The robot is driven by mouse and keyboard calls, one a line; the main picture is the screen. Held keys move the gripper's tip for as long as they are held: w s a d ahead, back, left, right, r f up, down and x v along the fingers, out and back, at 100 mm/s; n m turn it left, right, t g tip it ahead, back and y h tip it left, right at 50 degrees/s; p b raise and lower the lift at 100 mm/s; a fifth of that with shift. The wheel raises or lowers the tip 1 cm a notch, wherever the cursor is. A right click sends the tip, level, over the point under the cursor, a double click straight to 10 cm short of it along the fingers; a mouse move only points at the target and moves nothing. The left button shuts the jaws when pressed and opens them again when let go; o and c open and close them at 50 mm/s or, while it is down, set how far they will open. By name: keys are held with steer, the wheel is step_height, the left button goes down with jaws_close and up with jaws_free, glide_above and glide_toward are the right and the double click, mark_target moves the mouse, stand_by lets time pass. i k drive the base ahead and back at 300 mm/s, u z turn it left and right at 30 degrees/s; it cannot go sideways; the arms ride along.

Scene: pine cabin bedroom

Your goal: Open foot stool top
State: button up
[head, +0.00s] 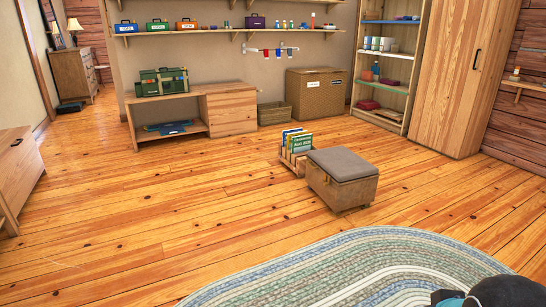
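The foot stool (338,192) stands on the wood floor right of the middle of the head view. It is a low wooden box with a grey padded top (343,164). The top lies flat and closed on the box. A small dark tab or latch shows on the front side; it is too small to make out. The inside of the stool is hidden. My gripper is not in view; only a dark part, probably of my arm, shows at the bottom right corner, well apart from the stool.
A rack of books (295,150) stands close behind the stool's left side. A braided oval rug (300,270) lies in front. Open floor (170,200) stretches to the left. A wooden bench (230,108), a wicker chest (316,95) and a tall cabinet (455,75) line the back.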

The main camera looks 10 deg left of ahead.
mark_target(344, 166)
steer(key=u, duration=0.5)
steer(key=i, duration=2.95)
steer(key=u, duration=0.15)
